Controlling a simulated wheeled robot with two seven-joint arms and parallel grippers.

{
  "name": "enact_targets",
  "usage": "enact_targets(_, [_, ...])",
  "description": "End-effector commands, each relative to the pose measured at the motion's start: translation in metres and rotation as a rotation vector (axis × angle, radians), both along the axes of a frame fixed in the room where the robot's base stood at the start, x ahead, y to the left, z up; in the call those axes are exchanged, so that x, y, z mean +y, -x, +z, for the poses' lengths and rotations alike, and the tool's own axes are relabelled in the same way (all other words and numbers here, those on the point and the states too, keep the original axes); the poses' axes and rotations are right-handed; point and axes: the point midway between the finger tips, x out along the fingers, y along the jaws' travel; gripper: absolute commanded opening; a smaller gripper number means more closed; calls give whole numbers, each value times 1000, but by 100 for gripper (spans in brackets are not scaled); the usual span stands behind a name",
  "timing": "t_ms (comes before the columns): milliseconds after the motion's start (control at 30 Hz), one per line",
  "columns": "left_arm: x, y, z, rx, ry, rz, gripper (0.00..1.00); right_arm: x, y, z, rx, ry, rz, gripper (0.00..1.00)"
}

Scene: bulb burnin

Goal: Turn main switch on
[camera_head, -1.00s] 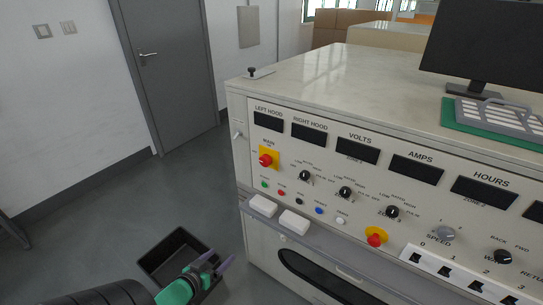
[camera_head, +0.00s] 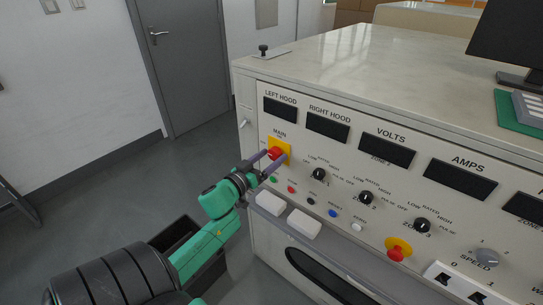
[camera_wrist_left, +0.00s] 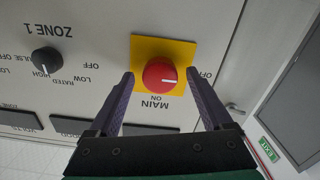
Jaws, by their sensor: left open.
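The main switch (camera_head: 275,153) is a red knob on a yellow square plate, under the MAIN label at the left end of the machine's front panel. My left gripper (camera_head: 266,163) is open right in front of it, its two fingers pointing at the panel. In the left wrist view the red main switch (camera_wrist_left: 160,74) lies between and just beyond the two fingertips (camera_wrist_left: 160,76), with a white mark pointing sideways. Whether the fingers touch the knob cannot be told. My right gripper is not in view.
A ZONE 1 knob (camera_head: 319,174) sits to the right of the switch. Small coloured buttons and two white blocks (camera_head: 303,223) lie below. A second red knob on yellow (camera_head: 396,251) is farther right. A dark open bin (camera_head: 174,241) stands on the floor, partly behind my left arm.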

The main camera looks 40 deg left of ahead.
Motion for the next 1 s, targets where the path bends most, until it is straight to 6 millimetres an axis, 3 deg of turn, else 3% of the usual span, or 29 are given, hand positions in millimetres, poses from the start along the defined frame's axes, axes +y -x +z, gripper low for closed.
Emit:
enact_targets(300, [0,-8,0,1,-1,1,84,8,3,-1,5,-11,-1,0])
enact_targets(367, [0,-8,0,1,-1,1,64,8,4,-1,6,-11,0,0])
enact_targets(533, [0,-8,0,1,-1,1,0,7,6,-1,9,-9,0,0])
enact_targets(1000, [0,-8,1,2,-93,1,0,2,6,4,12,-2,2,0])
